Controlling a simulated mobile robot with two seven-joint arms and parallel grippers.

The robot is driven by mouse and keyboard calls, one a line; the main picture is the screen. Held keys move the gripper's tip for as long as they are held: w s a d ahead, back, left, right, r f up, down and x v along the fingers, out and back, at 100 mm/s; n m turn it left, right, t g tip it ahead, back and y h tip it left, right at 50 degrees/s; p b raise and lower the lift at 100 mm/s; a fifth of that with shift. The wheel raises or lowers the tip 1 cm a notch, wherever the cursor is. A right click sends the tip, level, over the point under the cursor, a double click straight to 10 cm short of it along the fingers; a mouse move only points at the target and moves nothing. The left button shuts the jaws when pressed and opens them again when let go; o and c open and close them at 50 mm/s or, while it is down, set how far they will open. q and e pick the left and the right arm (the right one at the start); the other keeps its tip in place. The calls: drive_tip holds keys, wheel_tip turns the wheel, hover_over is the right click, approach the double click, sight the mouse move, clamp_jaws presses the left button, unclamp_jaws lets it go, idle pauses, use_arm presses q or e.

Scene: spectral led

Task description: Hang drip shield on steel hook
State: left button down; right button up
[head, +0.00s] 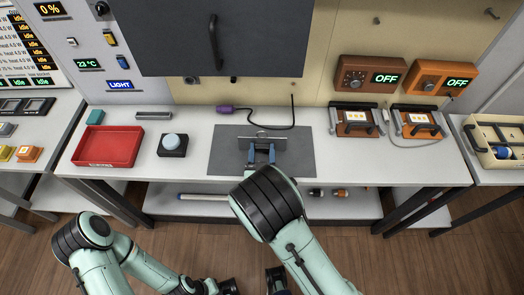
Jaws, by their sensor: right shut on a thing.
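My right gripper (262,152), with blue fingers, reaches over the dark grey mat (225,155) in the middle of the bench. It is shut on a thin pale grey piece, which looks like the drip shield (262,138). The piece lies crosswise at the fingertips; I cannot tell whether it touches the mat. A small peg on the right wall (492,13) and a dark round fitting on the left panel (101,8) could be hooks; I cannot tell which is the steel hook. My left gripper (226,287) is low at the bottom edge, partly cut off, its jaws unclear.
A dark hood with a handle (213,42) hangs above the bench. A purple plug (225,109) with a black cable lies behind the mat.

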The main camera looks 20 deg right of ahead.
drive_tip(key=o, duration=1.1)
drive_tip(key=shift+f, duration=0.1)
drive_tip(key=shift+s, duration=0.25)
drive_tip(key=p+v, duration=0.2)
drive_tip(key=v, duration=1.1)
drive_tip(key=shift+f, duration=0.25)
